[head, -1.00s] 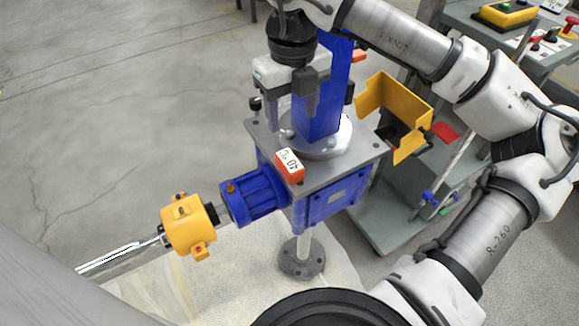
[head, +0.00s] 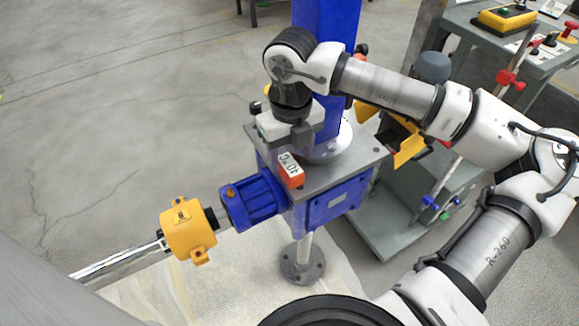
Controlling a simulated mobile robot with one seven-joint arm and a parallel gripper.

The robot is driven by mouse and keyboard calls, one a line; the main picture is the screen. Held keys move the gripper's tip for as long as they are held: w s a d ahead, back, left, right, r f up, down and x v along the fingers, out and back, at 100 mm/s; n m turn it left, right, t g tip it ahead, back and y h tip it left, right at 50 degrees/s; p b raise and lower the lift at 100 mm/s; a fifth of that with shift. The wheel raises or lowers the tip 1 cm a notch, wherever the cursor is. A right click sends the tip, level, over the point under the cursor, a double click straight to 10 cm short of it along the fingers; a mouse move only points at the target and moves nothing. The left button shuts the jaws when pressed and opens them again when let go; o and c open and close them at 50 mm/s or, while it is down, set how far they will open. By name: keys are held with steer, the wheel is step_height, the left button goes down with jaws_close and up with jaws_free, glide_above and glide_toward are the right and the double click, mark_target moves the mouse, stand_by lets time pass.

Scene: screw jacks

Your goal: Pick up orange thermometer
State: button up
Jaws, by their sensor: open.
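The orange thermometer (head: 291,178) sits on the grey top plate of the blue screw jack, near the plate's front edge. It has a white display face that seems to read 40 °C. My gripper (head: 287,147) is open, pointing down just behind and above the thermometer in the picture. The fingertips are partly hard to make out against the plate. I cannot tell whether they touch the thermometer, but it does not look held.
A tall blue column (head: 325,40) rises from the jack's grey plate (head: 350,160) close behind my gripper. A blue motor (head: 252,201) and yellow coupling (head: 188,229) extend left. A grey cart with a yellow bracket (head: 409,149) stands right. Open floor lies left.

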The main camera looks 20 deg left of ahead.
mark_target(290, 164)
steer(key=shift+a+f, duration=0.15)
steer(key=shift+f, duration=1.7)
steer(key=c, duration=1.3)
steer(key=shift+o, duration=0.2)
steer(key=shift+r, duration=0.1)
